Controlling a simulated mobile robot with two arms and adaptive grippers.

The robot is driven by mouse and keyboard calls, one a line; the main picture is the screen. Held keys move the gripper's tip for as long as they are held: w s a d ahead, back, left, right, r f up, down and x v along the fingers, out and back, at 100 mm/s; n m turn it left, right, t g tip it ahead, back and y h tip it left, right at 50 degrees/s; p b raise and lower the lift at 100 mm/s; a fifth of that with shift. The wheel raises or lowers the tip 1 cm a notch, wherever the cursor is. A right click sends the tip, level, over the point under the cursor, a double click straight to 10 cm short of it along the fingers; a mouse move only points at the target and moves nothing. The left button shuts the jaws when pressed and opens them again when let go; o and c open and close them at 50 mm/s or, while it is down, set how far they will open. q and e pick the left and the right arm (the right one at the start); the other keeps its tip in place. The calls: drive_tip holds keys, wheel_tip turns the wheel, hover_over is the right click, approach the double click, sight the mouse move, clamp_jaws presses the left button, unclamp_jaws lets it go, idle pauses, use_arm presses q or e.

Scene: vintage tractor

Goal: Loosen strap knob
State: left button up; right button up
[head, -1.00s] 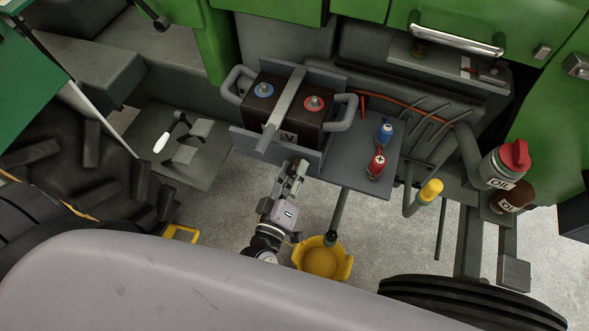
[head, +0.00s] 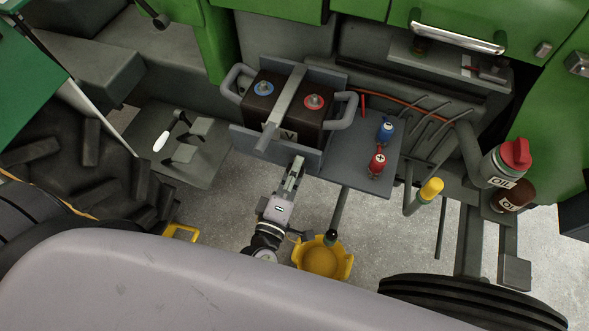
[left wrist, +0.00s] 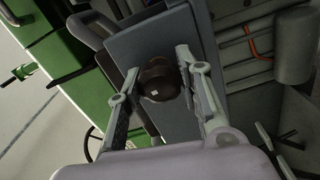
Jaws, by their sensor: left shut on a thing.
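The strap knob (left wrist: 158,84) is a dark round knob with a small white mark on its face, seen in the left wrist view on the front of a grey plate. My left gripper (left wrist: 157,64) is shut on it, one finger on each side. In the head view my left gripper (head: 298,162) reaches up to the front of the battery tray (head: 308,158), and the knob itself is hidden there. A grey strap (head: 285,105) runs over the dark battery (head: 262,112), which has one blue-ringed and one red-ringed terminal. My right gripper is not in view.
Blue (head: 386,130) and red (head: 378,162) terminal clamps lie on the grey shelf right of the battery. A yellow-capped pipe (head: 431,188), an oil bottle (head: 503,165) and a yellow pan (head: 322,260) stand further right and below. Open floor lies beneath the tray.

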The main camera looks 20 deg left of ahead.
use_arm(q)
drive_tip(key=shift+r, duration=0.1)
drive_tip(key=o, duration=1.2)
drive_tip(key=shift+w, duration=0.1)
drive_tip(key=s, duration=1.2)
drive_tip(key=shift+a, duration=0.2)
